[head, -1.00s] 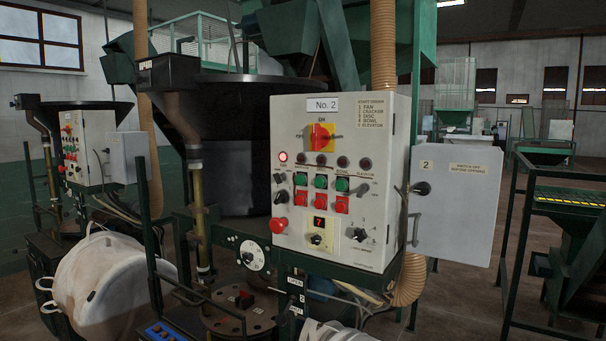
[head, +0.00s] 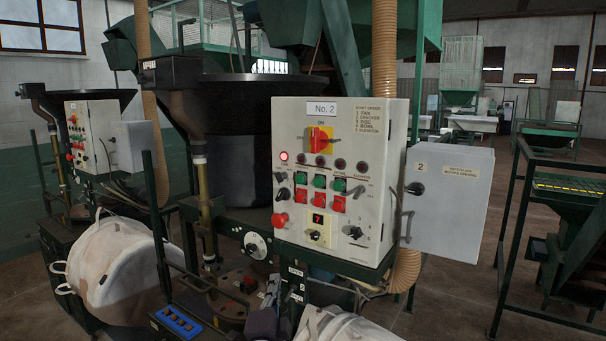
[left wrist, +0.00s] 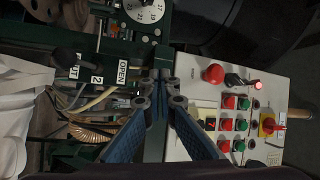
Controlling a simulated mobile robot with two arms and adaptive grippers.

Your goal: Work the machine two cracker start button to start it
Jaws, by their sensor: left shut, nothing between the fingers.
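The No. 2 control panel (head: 360,125) is a light grey box with a row of three green buttons above three red ones. The leftmost green button (head: 301,178) sits at the start of that row; its small label is not readable, so I cannot confirm which is the cracker start. One red lamp (head: 283,157) is lit at the upper left. My left gripper (head: 271,289) is low in front of the machine, below and left of the panel, apart from the buttons. In the left wrist view its blue fingers (left wrist: 163,77) are shut and empty, beside the panel (left wrist: 190,145). My right gripper is not in view.
A red mushroom knob (head: 280,220) and black rotary switches surround the buttons. A white bulk bag (head: 115,270) hangs at left, another bag (head: 340,325) lies below the panel.

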